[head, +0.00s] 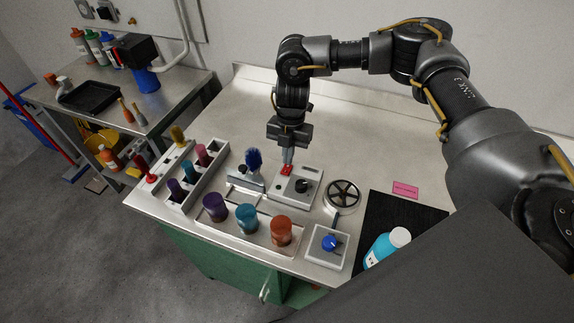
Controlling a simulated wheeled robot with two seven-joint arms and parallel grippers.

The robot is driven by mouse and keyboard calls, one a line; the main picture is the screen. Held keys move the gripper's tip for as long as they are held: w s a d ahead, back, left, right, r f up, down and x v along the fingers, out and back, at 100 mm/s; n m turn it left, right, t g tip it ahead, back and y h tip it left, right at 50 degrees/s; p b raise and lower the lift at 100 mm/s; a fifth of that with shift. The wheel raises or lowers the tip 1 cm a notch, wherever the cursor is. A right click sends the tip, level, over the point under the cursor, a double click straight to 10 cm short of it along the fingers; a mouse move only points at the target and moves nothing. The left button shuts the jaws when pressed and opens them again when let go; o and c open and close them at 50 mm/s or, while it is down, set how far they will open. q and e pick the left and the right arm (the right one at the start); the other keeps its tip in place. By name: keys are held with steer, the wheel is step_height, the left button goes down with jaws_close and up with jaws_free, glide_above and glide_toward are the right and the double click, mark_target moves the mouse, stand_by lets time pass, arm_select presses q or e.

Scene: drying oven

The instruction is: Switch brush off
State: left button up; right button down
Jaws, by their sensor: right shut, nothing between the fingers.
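A control box (304,195) with a black knob (302,186) and a red button (286,169) stands on the metal counter. A blue brush (254,159) stands upright on a holder just left of the box. My right gripper (288,160) is shut, points down, and its tips are at the red button. I cannot tell whether they touch it or press it. The fingers partly hide the button. My left gripper is not in view.
Purple, teal and orange cups (281,230) stand in a tray in front of the box. A rack (181,205) of brushes is at left.

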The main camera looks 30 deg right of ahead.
steer(key=shift+r+p, duration=2.1)
steer(key=shift+r, duration=0.75)
